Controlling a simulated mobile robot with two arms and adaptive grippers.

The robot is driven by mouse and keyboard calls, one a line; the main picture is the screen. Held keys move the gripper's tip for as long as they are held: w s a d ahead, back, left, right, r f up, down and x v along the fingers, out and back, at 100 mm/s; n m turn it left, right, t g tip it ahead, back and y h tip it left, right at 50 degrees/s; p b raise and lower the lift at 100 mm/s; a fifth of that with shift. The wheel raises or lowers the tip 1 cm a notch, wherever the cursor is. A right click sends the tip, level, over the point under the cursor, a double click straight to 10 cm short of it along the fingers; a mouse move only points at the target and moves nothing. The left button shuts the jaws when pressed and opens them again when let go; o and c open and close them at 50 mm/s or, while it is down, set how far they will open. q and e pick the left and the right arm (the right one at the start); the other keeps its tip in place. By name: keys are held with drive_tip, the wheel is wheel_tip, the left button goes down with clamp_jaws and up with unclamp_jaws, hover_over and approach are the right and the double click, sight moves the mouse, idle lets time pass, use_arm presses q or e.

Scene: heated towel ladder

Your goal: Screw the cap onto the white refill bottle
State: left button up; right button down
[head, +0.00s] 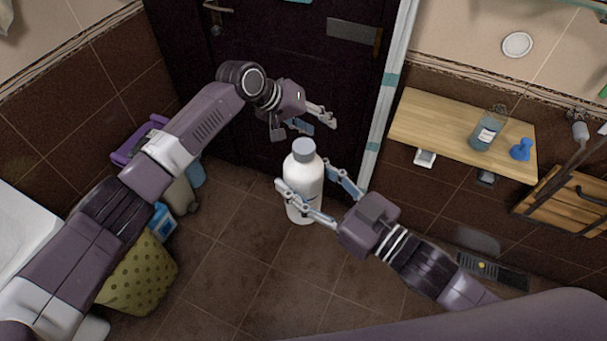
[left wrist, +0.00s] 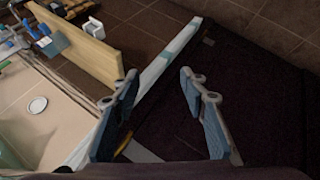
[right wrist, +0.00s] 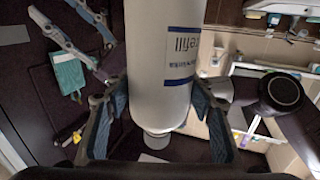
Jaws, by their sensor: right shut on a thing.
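The white refill bottle (head: 306,172) stands upright in the head view, with a grey cap (head: 304,150) on its top. Whether the cap is threaded tight cannot be told. My right gripper (head: 307,180) is shut on the bottle's body, one finger on each side. In the right wrist view the bottle (right wrist: 163,60) appears inverted, its printed label facing right and its cap (right wrist: 156,139) below. My left gripper (head: 319,121) is open and empty, a little above and behind the cap. The left wrist view shows nothing between its fingers (left wrist: 160,82).
A wooden shelf (head: 430,115) on the right wall carries a clear bottle (head: 487,130) and a blue object (head: 521,150). A dark door (head: 280,60) is behind. A yellow-green dotted basket (head: 140,275) stands lower left. The tiled floor around the bottle is mostly clear.

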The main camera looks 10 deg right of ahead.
use_arm(q)
wheel_tip(320, 180, up, 9)
drive_tip(key=s+d+m, duration=0.2)
drive_tip(key=s+d, duration=0.1)
wheel_tip(320, 180, up, 17)
drive_tip(key=m+g+y, duration=0.2)
drive_tip(key=g+y, duration=0.1)
drive_tip(key=y, duration=0.5)
hover_over(304, 146)
drive_tip(key=shift+f, duration=0.15)
drive_tip(key=shift+f, duration=4)
